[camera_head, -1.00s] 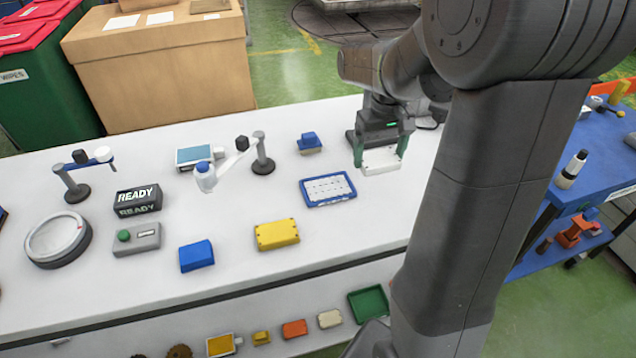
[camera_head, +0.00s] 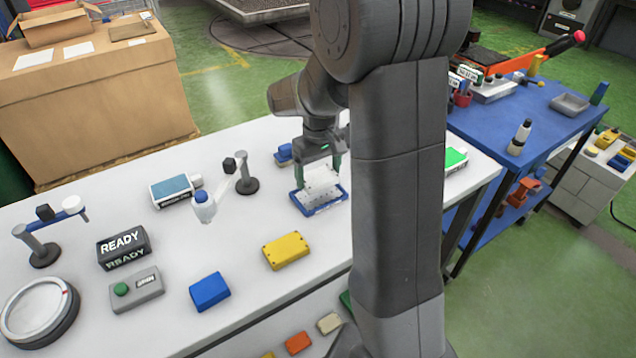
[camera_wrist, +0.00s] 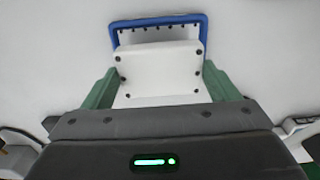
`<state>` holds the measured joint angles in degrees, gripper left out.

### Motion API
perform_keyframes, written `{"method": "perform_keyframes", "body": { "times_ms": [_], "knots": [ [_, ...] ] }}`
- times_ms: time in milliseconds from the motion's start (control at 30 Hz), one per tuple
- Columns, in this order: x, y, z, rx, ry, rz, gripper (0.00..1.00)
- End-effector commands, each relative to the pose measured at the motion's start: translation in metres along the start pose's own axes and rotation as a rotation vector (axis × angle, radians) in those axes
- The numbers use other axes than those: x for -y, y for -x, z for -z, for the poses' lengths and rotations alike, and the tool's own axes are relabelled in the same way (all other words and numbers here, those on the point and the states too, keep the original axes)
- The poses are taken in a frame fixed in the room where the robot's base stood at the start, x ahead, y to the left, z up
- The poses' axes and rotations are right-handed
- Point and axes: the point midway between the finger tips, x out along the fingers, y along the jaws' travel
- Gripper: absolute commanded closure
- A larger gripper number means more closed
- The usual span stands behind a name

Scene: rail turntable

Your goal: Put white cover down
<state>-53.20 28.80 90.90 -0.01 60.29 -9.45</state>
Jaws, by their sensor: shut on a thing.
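The white cover (camera_head: 322,184) is between the green fingers of my gripper (camera_head: 320,172), which is shut on it. In the wrist view the cover (camera_wrist: 158,70) is a flat plate with dark dots at its corners, gripped at its left and right edges by my gripper (camera_wrist: 160,88). The blue-rimmed tray (camera_head: 336,206) is at the cover, on the white table. In the wrist view the tray's blue rim (camera_wrist: 155,22) shows beyond the cover, which overlaps much of the tray. I cannot tell whether the cover touches it.
On the white table (camera_head: 240,245), a yellow cover (camera_head: 287,251) and a blue one (camera_head: 209,291) lie in front. A small lamp-like stand (camera_head: 246,182) and a READY sign (camera_head: 123,246) stand left. A blue cart (camera_head: 530,125) is right. Bare table surrounds the tray's front.

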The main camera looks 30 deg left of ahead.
Motion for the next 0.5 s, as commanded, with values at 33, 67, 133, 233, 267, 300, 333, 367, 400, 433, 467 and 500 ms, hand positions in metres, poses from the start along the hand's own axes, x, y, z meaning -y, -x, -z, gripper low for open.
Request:
{"method": "perform_keyframes", "body": {
  "times_ms": [33, 67, 133, 233, 267, 300, 333, 367, 400, 433, 467, 500],
  "knots": [
    [0.000, -0.006, -0.001, 0.003, 0.000, 0.000, 0.50],
    [0.000, -0.010, -0.001, 0.003, 0.000, 0.000, 0.50],
    [0.000, -0.021, -0.001, 0.003, 0.000, 0.000, 0.50],
    [0.000, -0.033, -0.001, 0.002, 0.000, 0.000, 0.50],
    [0.000, -0.035, -0.001, 0.002, 0.000, 0.000, 0.50],
    [0.000, -0.036, -0.001, 0.001, 0.000, 0.000, 0.50],
    [0.000, -0.037, 0.000, 0.001, 0.000, 0.000, 0.50],
    [0.000, -0.037, 0.000, 0.000, 0.000, 0.000, 0.50],
    [0.000, -0.037, 0.000, 0.000, 0.000, 0.000, 0.50],
    [0.000, -0.036, 0.000, -0.001, 0.000, 0.000, 0.50],
    [0.000, -0.036, 0.000, -0.001, 0.000, 0.000, 0.50],
    [0.000, -0.036, 0.000, -0.001, 0.000, 0.000, 0.50]
  ]
}}
